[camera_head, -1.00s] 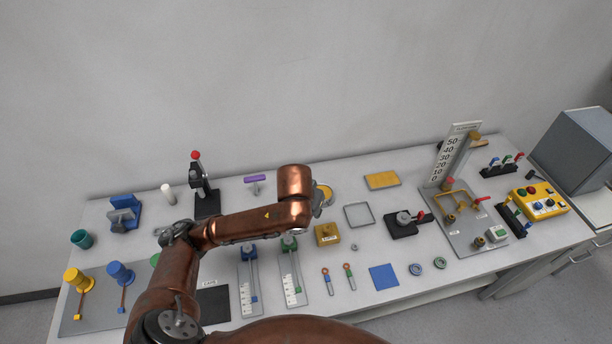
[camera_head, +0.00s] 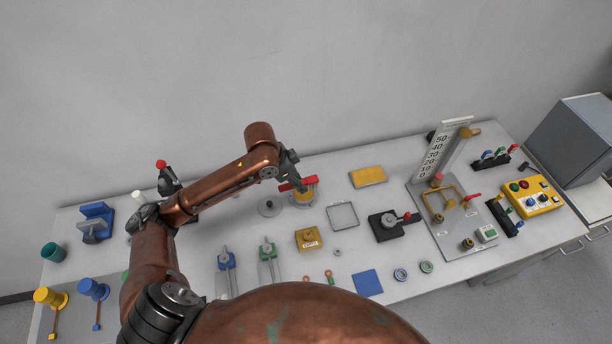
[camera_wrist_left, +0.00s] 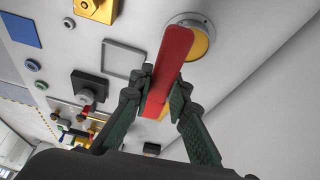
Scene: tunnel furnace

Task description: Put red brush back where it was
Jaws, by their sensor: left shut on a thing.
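The red brush (camera_head: 298,184) is a flat red bar. My left gripper (camera_head: 290,178) is shut on it and holds it by a round dish with a yellow centre (camera_head: 303,197). In the left wrist view the red brush (camera_wrist_left: 168,70) is between the two fingers of the left gripper (camera_wrist_left: 163,100), and its far end overlaps the yellow dish (camera_wrist_left: 195,42). I cannot tell whether brush and dish touch. My right gripper is not in view.
A grey disc stand (camera_head: 269,206) is left of the dish. A square frame (camera_head: 342,215), a yellow block (camera_head: 309,239) and a yellow pad (camera_head: 367,176) are nearby. A black clamp device (camera_head: 389,224) stands to the right. The wall is behind the table.

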